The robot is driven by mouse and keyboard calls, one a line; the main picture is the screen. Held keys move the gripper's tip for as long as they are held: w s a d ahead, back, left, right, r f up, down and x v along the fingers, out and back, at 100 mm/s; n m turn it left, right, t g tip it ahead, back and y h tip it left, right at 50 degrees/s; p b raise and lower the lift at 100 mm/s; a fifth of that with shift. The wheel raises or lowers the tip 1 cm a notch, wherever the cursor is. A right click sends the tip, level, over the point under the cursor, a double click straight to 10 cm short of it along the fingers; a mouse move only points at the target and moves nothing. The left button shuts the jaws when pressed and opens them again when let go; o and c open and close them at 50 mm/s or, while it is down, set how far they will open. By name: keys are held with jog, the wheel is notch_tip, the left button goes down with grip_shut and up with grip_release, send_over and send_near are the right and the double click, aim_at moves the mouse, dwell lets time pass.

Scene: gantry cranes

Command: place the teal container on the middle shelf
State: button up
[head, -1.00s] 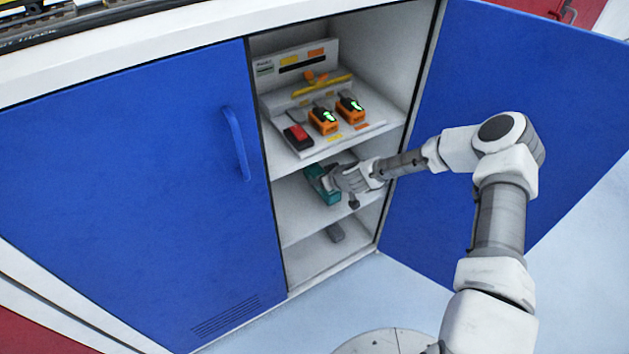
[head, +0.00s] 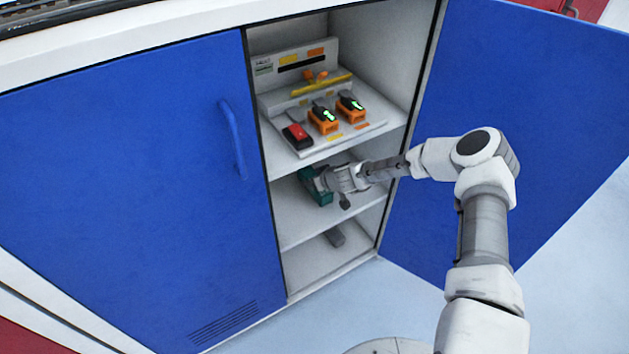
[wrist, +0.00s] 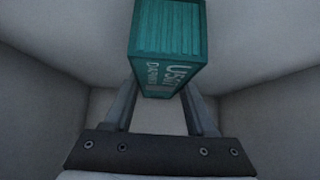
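The teal container (head: 317,190) is inside the cabinet at the level of the middle shelf (head: 300,229), below the upper shelf. My gripper (head: 322,182) reaches into that compartment from the right and meets the container. In the wrist view the teal container (wrist: 168,48), with white lettering on its side, sits between the two fingers of my gripper (wrist: 158,90). The fingers appear closed against its sides. Whether the container's underside touches the shelf is hard to tell.
The upper shelf (head: 302,158) holds a sloped panel with two orange battery-like units (head: 324,117) and a red-and-black one (head: 297,136). The left blue door (head: 130,200) is shut; the right blue door (head: 520,120) stands open beside my arm.

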jog(key=o, duration=0.4)
jog(key=shift+o, duration=0.2)
jog(key=shift+r, duration=0.1)
jog(key=p+v, duration=0.4)
jog(key=v, duration=0.8)
